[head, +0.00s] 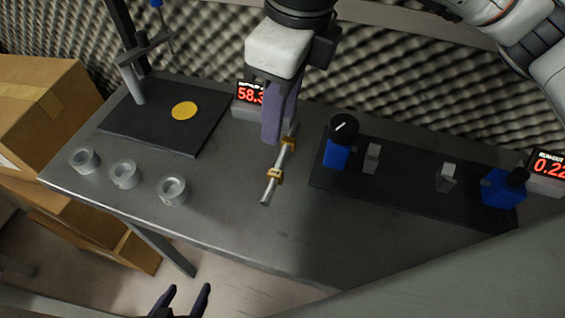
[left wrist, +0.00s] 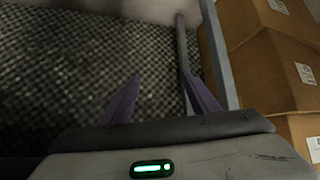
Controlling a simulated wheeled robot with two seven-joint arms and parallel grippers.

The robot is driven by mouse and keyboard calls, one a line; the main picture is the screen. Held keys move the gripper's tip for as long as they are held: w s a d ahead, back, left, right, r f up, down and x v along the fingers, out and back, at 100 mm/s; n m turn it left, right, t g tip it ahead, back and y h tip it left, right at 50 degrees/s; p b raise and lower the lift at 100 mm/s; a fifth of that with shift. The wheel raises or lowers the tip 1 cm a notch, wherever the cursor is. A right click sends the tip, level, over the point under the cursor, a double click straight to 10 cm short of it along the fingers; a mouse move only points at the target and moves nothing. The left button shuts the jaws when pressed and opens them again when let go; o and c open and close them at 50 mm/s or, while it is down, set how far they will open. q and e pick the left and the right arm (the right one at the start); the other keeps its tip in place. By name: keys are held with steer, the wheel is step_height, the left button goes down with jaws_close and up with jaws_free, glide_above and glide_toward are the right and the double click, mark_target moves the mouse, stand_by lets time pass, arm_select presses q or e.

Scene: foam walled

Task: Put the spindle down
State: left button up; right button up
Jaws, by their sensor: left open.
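The spindle (head: 281,159), a thin grey metal shaft with two brass-coloured rings, is at the middle of the grey table in the head view. It lies slantwise in the picture, its near end toward the table's front edge. My right gripper (head: 278,135) comes down from above with its purple fingers at the far end of the spindle. I cannot tell whether they grip it or only stand beside it, nor whether the spindle rests on the table. My left gripper (head: 181,300) is open and empty, low in front of the table; its spread fingers also show in the left wrist view (left wrist: 165,95).
A dark plate (head: 506,213) with blue-based units and two grey blocks is right of the spindle. A black mat (head: 150,128) with a yellow disc and a stand is at left. Several grey rings (head: 173,191) line the front left. Cardboard boxes (head: 45,105) stand beyond the left edge.

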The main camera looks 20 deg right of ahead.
mark_target(282, 157)
steer(key=f+m+b, duration=0.1)
steer(key=f+m, duration=0.2)
steer(key=m, duration=0.2)
steer(key=w+f+m+h+b, duration=0.1)
steer(key=f+m, duration=0.3)
steer(key=m, duration=0.2)
steer(key=f+m+h+b, duration=0.1)
steer(key=f+m, duration=0.3)
steer(key=m, duration=0.2)
steer(key=shift+w+d, duration=0.2)
steer(key=shift+d, duration=0.1)
jaws_close()
